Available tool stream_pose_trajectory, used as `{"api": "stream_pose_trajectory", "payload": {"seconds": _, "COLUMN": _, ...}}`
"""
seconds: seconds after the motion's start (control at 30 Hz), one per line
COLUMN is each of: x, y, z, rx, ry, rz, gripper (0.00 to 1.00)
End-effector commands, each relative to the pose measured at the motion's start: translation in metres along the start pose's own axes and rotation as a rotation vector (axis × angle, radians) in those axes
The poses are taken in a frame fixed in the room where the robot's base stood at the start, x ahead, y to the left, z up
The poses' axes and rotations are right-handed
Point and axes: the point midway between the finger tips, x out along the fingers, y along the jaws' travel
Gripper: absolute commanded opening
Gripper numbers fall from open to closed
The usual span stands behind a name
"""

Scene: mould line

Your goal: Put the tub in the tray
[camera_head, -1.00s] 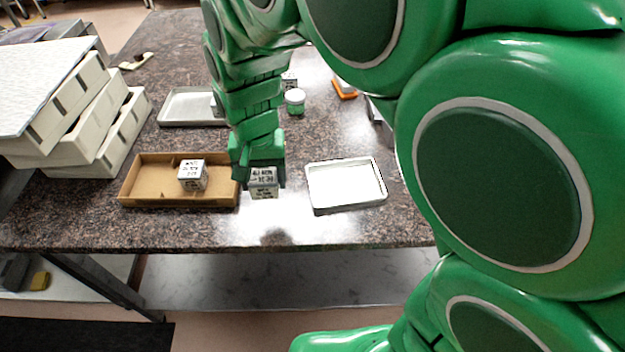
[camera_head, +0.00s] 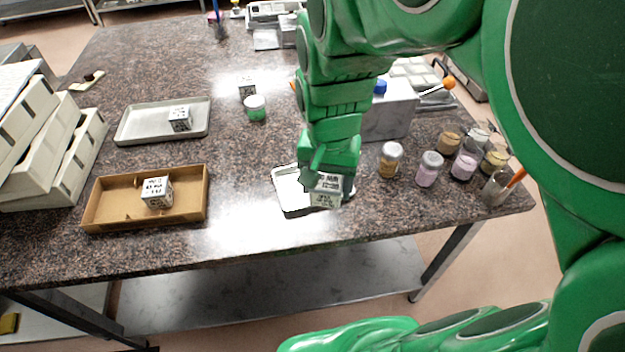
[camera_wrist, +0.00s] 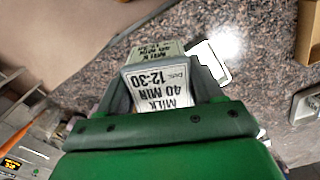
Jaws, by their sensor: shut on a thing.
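My gripper (camera_head: 327,172) is shut on a small pale tub (camera_head: 325,196) with a black-printed label; the wrist view shows the tub (camera_wrist: 160,88) between the fingers, reading "Milk 40 min 12:30". In the head view the held tub overlaps the right part of a small white tray (camera_head: 290,200); whether it touches the tray cannot be told. My gripper hides much of that tray. In the wrist view a white edge of a tray (camera_wrist: 214,66) shows beside the tub.
A brown cardboard box (camera_head: 100,212) at left holds another labelled cube (camera_head: 157,192). A green-and-white jar (camera_head: 255,108) stands behind. Several small jars, including a brown-filled one (camera_head: 390,160), stand right of my gripper near a grey block (camera_head: 392,118). White stacked bins (camera_head: 50,150) stand far left.

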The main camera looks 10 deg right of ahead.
Motion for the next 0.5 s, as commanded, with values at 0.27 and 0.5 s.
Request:
{"api": "stream_pose_trajectory", "payload": {"seconds": 0.27, "x": 0.0, "y": 0.013, "z": 0.0, "rx": 0.034, "ry": 0.0, "rz": 0.0, "gripper": 0.32}}
{"api": "stream_pose_trajectory", "payload": {"seconds": 0.5, "x": 0.011, "y": 0.002, "z": -0.02, "rx": 0.033, "ry": -0.005, "rz": 0.002, "gripper": 0.32}}
